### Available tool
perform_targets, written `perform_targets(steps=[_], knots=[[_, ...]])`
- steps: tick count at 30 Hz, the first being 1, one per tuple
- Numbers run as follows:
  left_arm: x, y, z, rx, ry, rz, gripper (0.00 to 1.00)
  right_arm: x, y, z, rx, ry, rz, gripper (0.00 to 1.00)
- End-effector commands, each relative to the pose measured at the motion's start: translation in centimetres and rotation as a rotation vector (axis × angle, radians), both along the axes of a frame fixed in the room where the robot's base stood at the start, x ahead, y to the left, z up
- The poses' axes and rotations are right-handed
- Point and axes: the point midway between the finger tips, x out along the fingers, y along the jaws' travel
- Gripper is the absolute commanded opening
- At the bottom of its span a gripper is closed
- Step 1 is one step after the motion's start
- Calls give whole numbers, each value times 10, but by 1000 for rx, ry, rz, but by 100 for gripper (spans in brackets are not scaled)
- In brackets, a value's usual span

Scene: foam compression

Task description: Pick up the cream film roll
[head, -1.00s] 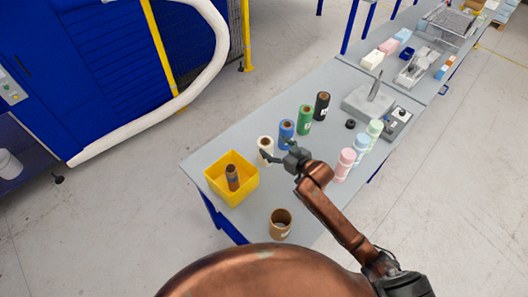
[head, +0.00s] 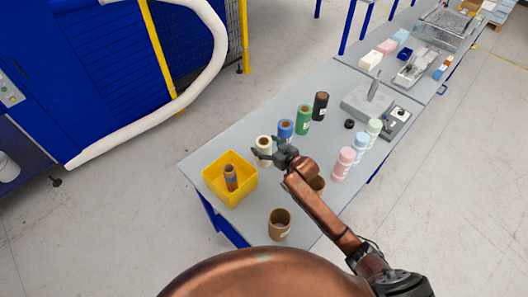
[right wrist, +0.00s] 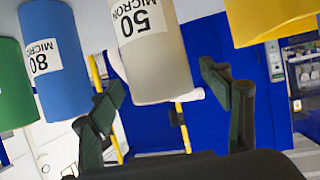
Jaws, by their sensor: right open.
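The cream film roll (head: 264,144) stands upright on the grey table, between the yellow bin and the blue roll. In the right wrist view the cream roll (right wrist: 158,65) appears upside down, with a "50 MICRON" label, between and beyond my two fingers. My right gripper (head: 270,152) is open beside the roll on its near side; the fingers (right wrist: 172,108) hold nothing. The wrist view does not clearly show whether a finger touches the roll. My left gripper is not in view.
The blue roll (head: 286,129) stands close to the right, then green (head: 304,119) and black (head: 320,106) rolls. The yellow bin (head: 213,188) holds a brown roll (head: 231,178).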

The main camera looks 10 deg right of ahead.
Motion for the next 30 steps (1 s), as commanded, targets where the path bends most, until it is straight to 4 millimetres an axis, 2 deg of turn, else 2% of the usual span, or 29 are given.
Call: perform_targets(steps=[3,11,30], knots=[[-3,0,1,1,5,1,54,8,4,-4,0,1,0,71],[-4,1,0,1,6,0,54,9,4,-5,-1,1,0,71],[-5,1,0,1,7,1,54,9,4,-5,-1,1,0,27]])
